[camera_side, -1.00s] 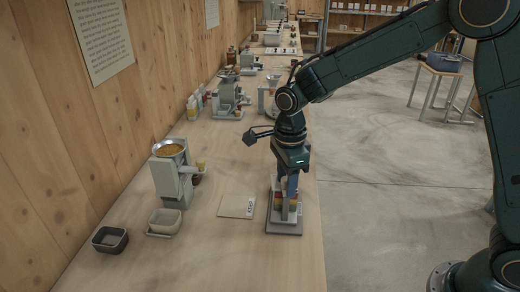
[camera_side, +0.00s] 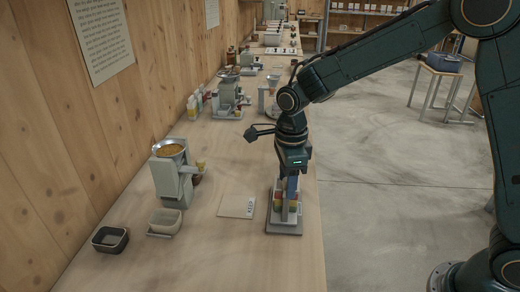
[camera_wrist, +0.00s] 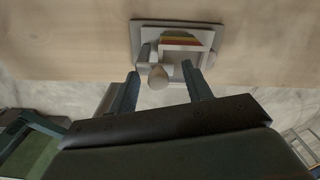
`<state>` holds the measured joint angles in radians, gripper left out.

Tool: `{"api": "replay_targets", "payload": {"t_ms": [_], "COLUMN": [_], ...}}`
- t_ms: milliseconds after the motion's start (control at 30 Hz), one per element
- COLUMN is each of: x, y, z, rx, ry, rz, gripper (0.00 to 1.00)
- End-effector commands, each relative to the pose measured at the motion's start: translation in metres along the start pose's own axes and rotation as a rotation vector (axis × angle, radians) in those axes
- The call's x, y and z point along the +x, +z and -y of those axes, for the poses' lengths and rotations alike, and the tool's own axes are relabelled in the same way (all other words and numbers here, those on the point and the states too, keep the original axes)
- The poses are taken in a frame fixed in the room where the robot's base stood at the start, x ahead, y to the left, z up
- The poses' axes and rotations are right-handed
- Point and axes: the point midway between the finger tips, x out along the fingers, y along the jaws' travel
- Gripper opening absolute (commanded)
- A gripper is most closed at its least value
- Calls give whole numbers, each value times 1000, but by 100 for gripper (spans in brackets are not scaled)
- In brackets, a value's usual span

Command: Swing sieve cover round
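A small stand (camera_side: 284,228) on a grey base plate sits near the bench's right edge, with coloured bands on it. In the wrist view it shows as a light frame (camera_wrist: 203,38) with red, yellow and green stripes, and a rounded beige knob (camera_wrist: 158,77) in front. My gripper (camera_side: 290,192) points down over the stand. In the wrist view my gripper (camera_wrist: 160,80) has its fingers apart, one each side of the knob, with gaps visible. I cannot tell for sure which part is the sieve cover. The fingertips are partly hidden in the side view.
A grey mixer (camera_side: 172,180) with a grain-filled funnel (camera_side: 168,150) stands at left. A beige tub (camera_side: 165,221) and a dark tray (camera_side: 110,239) are in front. A labelled card (camera_side: 237,206) lies left of the stand. More machines (camera_side: 230,97) stand farther back.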

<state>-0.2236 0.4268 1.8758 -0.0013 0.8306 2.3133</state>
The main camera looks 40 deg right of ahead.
Motion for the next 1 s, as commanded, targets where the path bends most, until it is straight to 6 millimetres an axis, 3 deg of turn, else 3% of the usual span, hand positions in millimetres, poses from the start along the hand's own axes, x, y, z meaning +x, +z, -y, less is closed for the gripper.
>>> {"api": "replay_targets", "payload": {"t_ms": [33, 167, 1000], "x": [9, 5, -53], "y": [-1, -1, -1], "z": [-3, -2, 0], "rx": [-1, -1, 1], "ry": [11, 10, 5], "rz": [-9, -9, -6], "gripper": [47, 47, 47]}}
